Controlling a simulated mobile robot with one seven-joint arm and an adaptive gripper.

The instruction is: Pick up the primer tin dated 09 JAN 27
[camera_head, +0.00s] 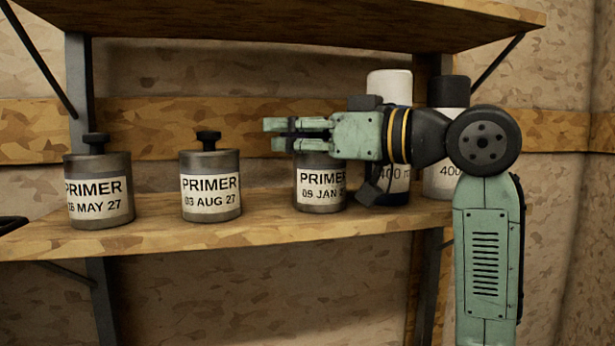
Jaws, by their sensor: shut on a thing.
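The primer tin dated 09 JAN 27 (321,190) is a grey metal tin with a pale label. It stands upright on the wooden shelf (280,225), the rightmost of the three primer tins. My gripper (292,134) reaches in from the right, its pale green fingers level at the top of this tin. It is shut on the tin's top, and the fingers and gripper body hide the tin's knob and upper rim. The tin's base appears to be at shelf level; I cannot tell whether a small gap lies under it.
Two more primer tins stand to the left, dated 03 AUG 27 (211,187) and apparently 26 MAY 27 (99,190). A white-topped bottle (390,88) and a black-capped bottle (448,92) stand behind my arm. An upper shelf (300,25) hangs above. A dark object (12,224) sits at the left edge.

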